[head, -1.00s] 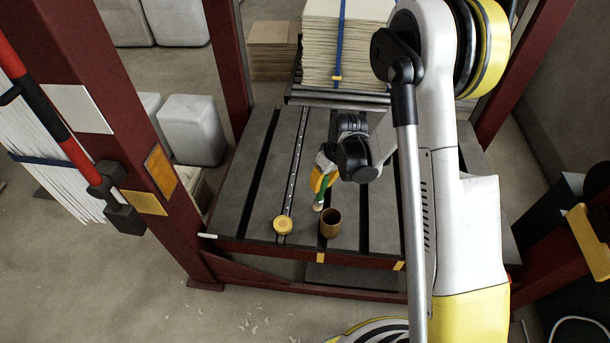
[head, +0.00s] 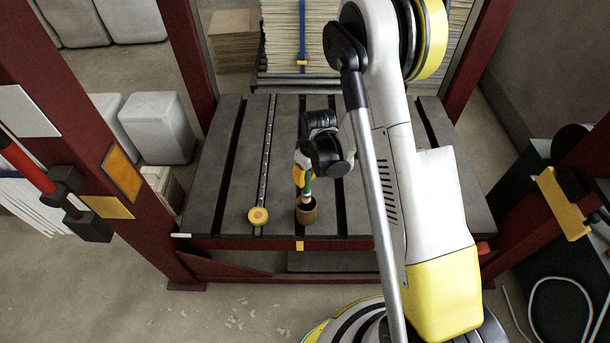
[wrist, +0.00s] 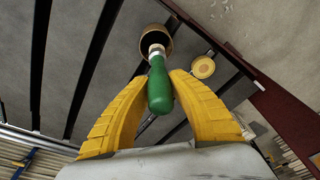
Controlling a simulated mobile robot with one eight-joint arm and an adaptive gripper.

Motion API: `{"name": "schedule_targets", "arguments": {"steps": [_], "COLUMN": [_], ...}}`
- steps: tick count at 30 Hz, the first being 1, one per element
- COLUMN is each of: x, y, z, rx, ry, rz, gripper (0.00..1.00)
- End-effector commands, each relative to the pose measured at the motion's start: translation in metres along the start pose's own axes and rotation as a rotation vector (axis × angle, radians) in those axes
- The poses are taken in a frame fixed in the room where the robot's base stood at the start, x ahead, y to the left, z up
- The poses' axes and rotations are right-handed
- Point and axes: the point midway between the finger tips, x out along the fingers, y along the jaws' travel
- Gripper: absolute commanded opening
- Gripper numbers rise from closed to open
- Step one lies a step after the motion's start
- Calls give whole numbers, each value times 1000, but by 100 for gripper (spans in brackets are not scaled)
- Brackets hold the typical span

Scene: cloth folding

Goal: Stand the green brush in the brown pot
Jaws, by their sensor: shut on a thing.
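The brown pot (head: 306,215) stands upright near the front edge of the grey slotted table. It shows at the top of the wrist view (wrist: 168,49), with a dark open mouth. My gripper (head: 303,178) has yellow fingers, and in the wrist view (wrist: 160,82) they are shut on the green brush (wrist: 158,93) by its handle. In the head view the brush (head: 308,187) points down with its pale end at the pot's mouth. In the wrist view the pale end overlaps the dark opening. I cannot tell how deep it reaches; the tip is hidden.
A round yellow object (head: 258,216) lies on the table left of the pot. The grey slotted table (head: 215,190) is otherwise mostly clear. Red posts (head: 190,60) flank it, and a stack of sheets (head: 290,40) stands behind.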

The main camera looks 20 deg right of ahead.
Motion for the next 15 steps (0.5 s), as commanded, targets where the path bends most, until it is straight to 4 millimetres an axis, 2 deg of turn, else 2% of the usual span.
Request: {"name": "schedule_targets", "arguments": {"steps": [3,15], "x": [14,46], "y": [0,1], "z": [2,7], "rx": [0,0], "ry": [0,0], "rz": [0,0], "gripper": [0,0]}}
